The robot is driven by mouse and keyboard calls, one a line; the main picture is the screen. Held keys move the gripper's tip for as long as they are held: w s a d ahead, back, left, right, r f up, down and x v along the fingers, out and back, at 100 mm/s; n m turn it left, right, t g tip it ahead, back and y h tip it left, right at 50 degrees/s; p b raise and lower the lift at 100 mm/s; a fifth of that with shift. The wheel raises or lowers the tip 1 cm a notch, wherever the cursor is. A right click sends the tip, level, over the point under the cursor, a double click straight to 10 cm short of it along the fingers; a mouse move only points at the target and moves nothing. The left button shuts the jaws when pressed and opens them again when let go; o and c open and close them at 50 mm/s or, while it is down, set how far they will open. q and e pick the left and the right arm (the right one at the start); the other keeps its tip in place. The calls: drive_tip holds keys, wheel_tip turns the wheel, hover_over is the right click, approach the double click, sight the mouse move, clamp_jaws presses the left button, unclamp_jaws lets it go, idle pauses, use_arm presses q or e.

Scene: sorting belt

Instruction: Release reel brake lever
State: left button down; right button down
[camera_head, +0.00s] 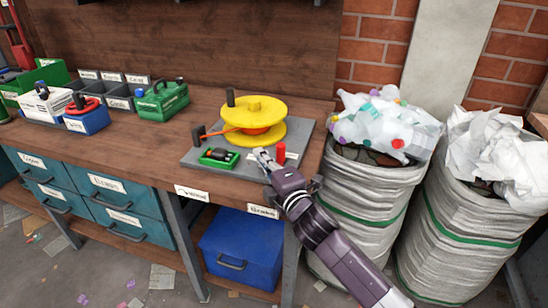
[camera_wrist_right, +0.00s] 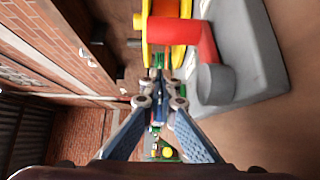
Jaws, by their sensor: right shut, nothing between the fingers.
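The yellow reel (camera_head: 254,108) sits on a grey base plate (camera_head: 195,158) on the wooden bench. A short red upright piece, apparently the brake lever (camera_head: 281,152), stands at the plate's front right. In the right wrist view a bent red lever (camera_wrist_right: 207,42) with a grey round end is close beside the fingers. My right gripper (camera_head: 262,156) is shut and empty, just left of the red piece at the plate's front edge; it also shows in the right wrist view (camera_wrist_right: 159,95). I cannot tell whether it touches the lever. My left gripper is not in view.
A small green tray (camera_head: 217,158) with a dark part lies left of my gripper. A black post (camera_head: 199,135) stands at the plate's left. Green toolbox (camera_head: 162,100) and bins fill the bench's left. Two full sacks (camera_head: 368,200) stand right of the bench.

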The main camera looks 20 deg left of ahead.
sight(278, 156)
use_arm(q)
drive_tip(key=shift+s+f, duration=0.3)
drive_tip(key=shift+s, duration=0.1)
use_arm(e)
drive_tip(key=shift+w+d, duration=0.3)
drive_tip(key=shift+d, duration=0.55)
drive_tip(key=shift+w+d, duration=0.3)
drive_tip(key=shift+d, duration=0.5)
drive_tip(key=shift+f, duration=0.1)
drive_tip(key=shift+a+m+t+h, duration=0.1)
drive_tip(key=shift+m+t+h, duration=0.3)
drive_tip(key=shift+h, duration=0.1)
drive_tip(key=shift+d+m+t+h+b, duration=0.2)
drive_tip(key=shift+m+t+h+b, duration=0.1)
drive_tip(key=shift+w+d+p, duration=0.2)
drive_tip(key=shift+d+p, duration=0.05)
drive_tip(key=shift+p, duration=0.2)
drive_tip(key=shift+d, duration=0.1)
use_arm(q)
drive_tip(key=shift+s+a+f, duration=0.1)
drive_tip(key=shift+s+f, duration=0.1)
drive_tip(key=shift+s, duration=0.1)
